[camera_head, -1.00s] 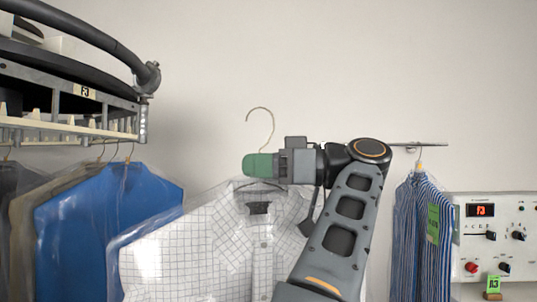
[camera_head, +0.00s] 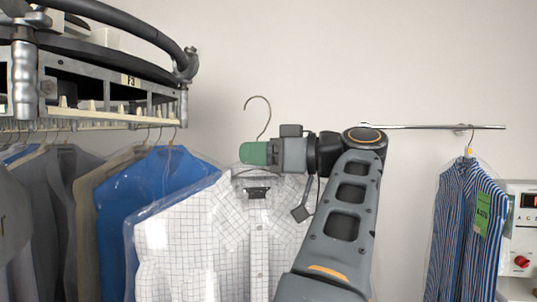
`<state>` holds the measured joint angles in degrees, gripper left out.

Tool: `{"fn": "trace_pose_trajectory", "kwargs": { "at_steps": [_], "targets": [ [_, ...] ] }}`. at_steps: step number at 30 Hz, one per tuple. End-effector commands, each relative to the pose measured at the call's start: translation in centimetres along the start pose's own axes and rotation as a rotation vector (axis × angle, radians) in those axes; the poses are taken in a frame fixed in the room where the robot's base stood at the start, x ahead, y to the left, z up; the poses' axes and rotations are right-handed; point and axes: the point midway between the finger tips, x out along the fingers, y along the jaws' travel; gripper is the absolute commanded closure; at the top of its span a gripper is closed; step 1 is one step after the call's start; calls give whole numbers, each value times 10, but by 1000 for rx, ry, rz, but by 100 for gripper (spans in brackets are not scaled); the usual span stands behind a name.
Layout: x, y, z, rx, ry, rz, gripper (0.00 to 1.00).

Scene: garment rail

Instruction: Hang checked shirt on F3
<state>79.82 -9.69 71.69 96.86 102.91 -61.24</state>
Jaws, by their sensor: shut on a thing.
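The rail's light toothed edge is left of the hook, at about the same height in the picture. The shirt's lower part is out of frame.
Several garments hang from the conveyor, the blue one (camera_head: 150,185) nearest the shirt, partly behind its film. A striped shirt (camera_head: 465,225) with a green tag hangs from a thin rod (camera_head: 430,127) at right. A control panel (camera_head: 520,240) stands beyond it.

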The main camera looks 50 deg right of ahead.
Motion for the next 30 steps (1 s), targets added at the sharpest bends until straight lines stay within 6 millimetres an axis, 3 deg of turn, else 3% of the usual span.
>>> {"fn": "trace_pose_trajectory", "kwargs": {
  "at_steps": [30],
  "targets": [
    [86,-1,-2,-1,1,-2,100]
  ]
}}
